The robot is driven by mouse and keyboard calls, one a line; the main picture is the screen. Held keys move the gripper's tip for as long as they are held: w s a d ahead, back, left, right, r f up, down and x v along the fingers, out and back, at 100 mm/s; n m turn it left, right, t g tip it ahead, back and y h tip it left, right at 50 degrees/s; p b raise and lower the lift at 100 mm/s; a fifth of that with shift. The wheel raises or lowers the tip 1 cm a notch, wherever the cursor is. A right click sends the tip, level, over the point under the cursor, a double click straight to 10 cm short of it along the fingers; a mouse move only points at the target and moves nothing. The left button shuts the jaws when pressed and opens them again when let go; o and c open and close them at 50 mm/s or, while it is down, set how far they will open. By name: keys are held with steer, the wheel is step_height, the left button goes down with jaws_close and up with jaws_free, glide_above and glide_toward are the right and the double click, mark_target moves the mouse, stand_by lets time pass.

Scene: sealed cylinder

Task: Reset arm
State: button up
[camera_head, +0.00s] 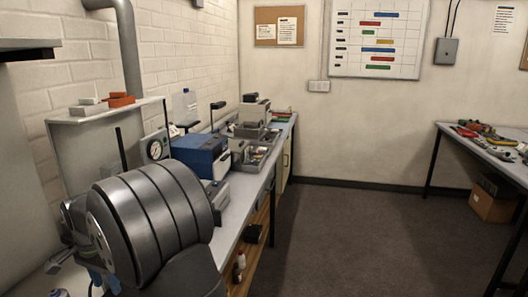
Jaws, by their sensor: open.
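A large dark grey, banded, rounded link of my own arm fills the lower left, close to the camera. A second dark link shows below it at the bottom edge. I cannot make out my gripper or its fingertips. No sealed cylinder can be told apart in this view. The arm covers the near end of the bench and whatever lies behind it.
A long grey workbench (229,233) runs along the left brick wall. A second table (468,143) with tools stands at right. The floor (350,235) between is clear.

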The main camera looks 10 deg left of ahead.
step_height(320, 180, down, 6)
steer(key=shift+f, duration=0.1)
stand_by(0.4)
step_height(320, 180, up, 17)
step_height(320, 180, down, 17)
steer(key=shift+f, duration=0.1)
steer(key=n, duration=0.5)
steer(key=shift+r, duration=0.2)
steer(key=n, duration=0.4)
steer(key=shift+n, duration=0.4)
steer(key=n, duration=0.4)
steer(key=shift+n, duration=2.6)
